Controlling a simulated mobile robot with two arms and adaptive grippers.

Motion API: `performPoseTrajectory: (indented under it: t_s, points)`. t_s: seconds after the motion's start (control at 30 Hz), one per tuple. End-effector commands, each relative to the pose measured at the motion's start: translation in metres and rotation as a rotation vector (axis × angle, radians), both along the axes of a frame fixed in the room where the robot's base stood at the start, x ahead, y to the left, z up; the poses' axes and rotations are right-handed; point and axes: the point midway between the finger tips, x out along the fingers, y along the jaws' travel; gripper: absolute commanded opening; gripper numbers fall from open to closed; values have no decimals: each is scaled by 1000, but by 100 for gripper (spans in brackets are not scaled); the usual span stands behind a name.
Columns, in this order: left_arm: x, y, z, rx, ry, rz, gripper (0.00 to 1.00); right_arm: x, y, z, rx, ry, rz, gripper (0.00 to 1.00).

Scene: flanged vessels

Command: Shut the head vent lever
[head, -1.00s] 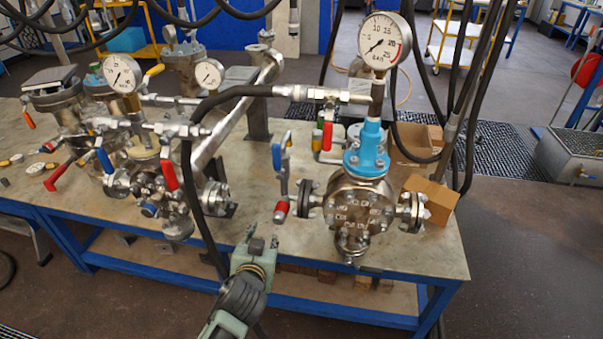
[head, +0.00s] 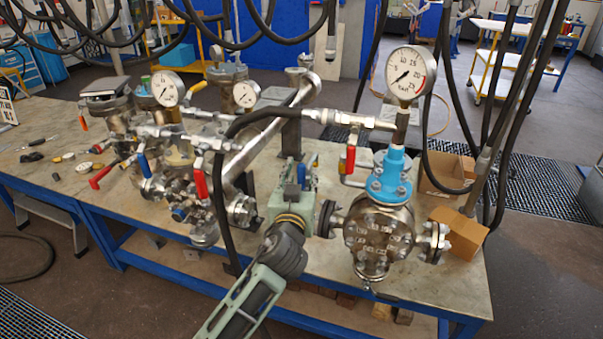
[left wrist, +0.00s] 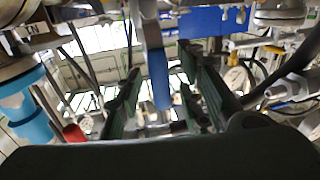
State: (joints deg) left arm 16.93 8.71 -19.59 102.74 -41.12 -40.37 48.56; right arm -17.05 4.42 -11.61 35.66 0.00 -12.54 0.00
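The vessel with a blue neck (head: 390,178) stands on the bench, a pressure gauge (head: 410,75) above it. A red-handled lever (head: 350,160) hangs down from the pipe at its neck. In the left wrist view a blue lever handle (left wrist: 159,78) stands between the spread fingers of my left gripper (left wrist: 165,98), with gaps on both sides. A red handle end (left wrist: 74,132) shows outside the fingers. I cannot tell which lever is the head vent. My right gripper is not in view.
A second group of flanged vessels with red levers (head: 200,178) and smaller gauges stands left on the bench (head: 60,192). A black hose (head: 218,185) hangs close left of my arm. Cardboard boxes (head: 458,235) sit right of the vessel.

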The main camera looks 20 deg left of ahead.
Motion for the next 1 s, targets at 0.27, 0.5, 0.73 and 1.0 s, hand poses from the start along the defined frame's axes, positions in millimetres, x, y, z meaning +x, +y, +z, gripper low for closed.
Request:
performPoseTrajectory:
  t_s: [0.27,0.5,0.73,1.0]
  points:
    - [6,1,-1,0,1,0,35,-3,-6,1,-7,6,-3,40]
    - [6,1,-1,0,1,0,23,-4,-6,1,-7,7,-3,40]
    - [6,1,-1,0,1,0,3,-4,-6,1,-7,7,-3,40]
    - [6,1,-1,-1,1,0,0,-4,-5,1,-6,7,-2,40]
